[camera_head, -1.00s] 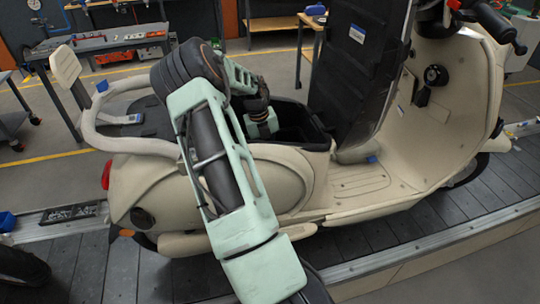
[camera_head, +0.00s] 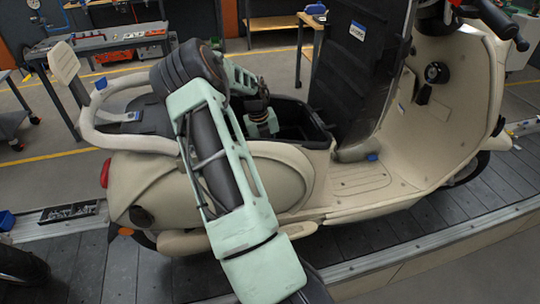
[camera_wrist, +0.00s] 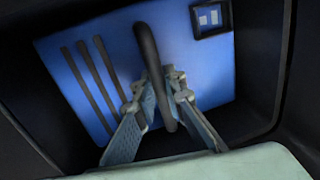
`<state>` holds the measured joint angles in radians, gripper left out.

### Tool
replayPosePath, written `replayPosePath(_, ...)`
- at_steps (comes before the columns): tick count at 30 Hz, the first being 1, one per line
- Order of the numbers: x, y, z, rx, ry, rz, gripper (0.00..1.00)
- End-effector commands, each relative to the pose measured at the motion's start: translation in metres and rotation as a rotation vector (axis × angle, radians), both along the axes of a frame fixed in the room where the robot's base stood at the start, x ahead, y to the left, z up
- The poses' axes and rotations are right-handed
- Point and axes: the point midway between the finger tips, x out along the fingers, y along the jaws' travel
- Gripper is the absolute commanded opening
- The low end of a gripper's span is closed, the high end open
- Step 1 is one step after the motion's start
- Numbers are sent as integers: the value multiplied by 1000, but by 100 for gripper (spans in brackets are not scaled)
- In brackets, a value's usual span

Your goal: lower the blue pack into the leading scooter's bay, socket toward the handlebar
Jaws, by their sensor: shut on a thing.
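The cream scooter (camera_head: 280,180) stands on the slat conveyor with its raised dark panel (camera_head: 350,90) upright and its bay (camera_head: 318,138) open. My gripper reaches down into the rear part of the bay in the head view. In the wrist view my gripper (camera_wrist: 162,85) is shut on the dark handle (camera_wrist: 148,45) of the blue pack (camera_wrist: 110,65). The pack's blue face lies between dark bay walls. A dark-framed square socket (camera_wrist: 211,18) with two pale contacts sits at its upper right corner. The pack's depth and the handlebar's direction are unclear in the wrist view.
The dark bay wall (camera_wrist: 262,70) runs close along the pack's right side. The raised panel stands just right of the bay opening in the head view. A rear grab rail (camera_head: 95,130) is left of my arm. The handlebar (camera_head: 497,20) is at upper right.

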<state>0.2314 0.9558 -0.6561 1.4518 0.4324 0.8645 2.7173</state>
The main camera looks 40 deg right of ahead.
Motion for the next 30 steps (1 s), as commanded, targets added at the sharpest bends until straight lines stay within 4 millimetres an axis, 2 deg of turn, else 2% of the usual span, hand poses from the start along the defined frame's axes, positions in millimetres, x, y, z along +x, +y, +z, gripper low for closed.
replayPosePath(24,1,-2,-15,-4,-4,0,0)
replayPosePath(25,1,-2,-13,-5,-4,0,13)
replayPosePath(30,1,-1,-14,-3,-3,1,30)
